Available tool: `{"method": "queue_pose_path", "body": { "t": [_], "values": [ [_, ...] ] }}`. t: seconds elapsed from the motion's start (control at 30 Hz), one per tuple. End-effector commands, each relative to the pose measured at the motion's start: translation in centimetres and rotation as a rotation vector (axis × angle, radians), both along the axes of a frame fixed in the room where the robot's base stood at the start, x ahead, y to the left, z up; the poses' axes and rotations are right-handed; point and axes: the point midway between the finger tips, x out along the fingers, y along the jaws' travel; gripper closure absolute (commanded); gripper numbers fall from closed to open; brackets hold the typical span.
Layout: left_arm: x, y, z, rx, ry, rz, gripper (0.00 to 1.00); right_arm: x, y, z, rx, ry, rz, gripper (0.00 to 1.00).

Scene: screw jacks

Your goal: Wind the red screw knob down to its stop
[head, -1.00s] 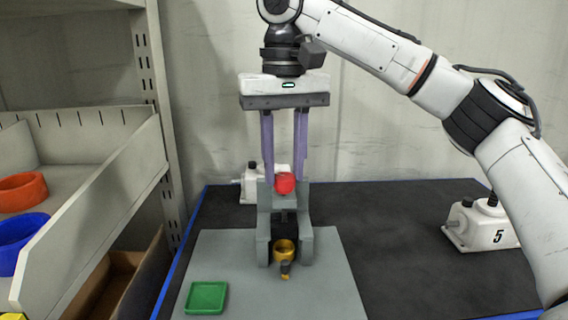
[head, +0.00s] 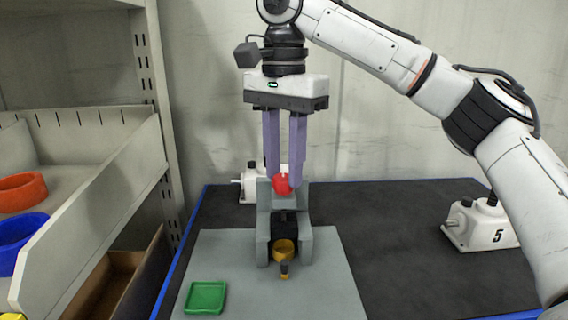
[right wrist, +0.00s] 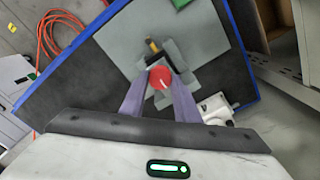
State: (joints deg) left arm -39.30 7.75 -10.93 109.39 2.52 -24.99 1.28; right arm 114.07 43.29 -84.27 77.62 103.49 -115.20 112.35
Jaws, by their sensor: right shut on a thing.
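The red screw knob (head: 282,184) sits on top of the grey screw jack (head: 267,222), which stands on a grey base plate (head: 335,275). My right gripper (head: 283,182) points straight down from above and is shut on the red knob, with a purple finger on each side. The right wrist view shows the red knob (right wrist: 160,78) between the two fingertips. My left gripper is in neither current view.
A green square tray (head: 206,297) lies on the plate at front left. White numbered box (head: 482,224) stands at the right of the dark table; another white device (head: 249,184) is behind the jack. Shelving with orange (head: 22,187) and blue (head: 22,240) rings is at left.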

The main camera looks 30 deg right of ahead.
Motion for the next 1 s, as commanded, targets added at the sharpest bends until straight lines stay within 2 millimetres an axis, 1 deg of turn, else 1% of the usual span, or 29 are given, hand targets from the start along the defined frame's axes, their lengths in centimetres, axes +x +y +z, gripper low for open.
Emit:
{"method": "queue_pose_path", "body": {
  "t": [0.03, 0.73, 0.87, 1.0],
  "values": [
    [0.0, 0.0, 0.1, 0.000, 0.001, 0.000, 1.00, 0.1, 0.0, 0.5, 0.004, -0.013, -0.048, 0.94],
    [-0.1, 0.0, -0.1, 0.000, 0.001, 0.000, 1.00, 0.2, 0.1, 0.5, 0.009, -0.014, -0.712, 0.94],
    [-0.1, 0.0, -0.8, 0.000, 0.001, 0.000, 1.00, 0.2, 0.1, 0.3, 0.010, -0.015, -0.836, 0.94],
    [0.0, 0.0, -2.7, 0.000, 0.000, 0.000, 1.00, 0.2, 0.1, -0.1, 0.010, -0.016, -0.970, 0.94]
  ]
}}
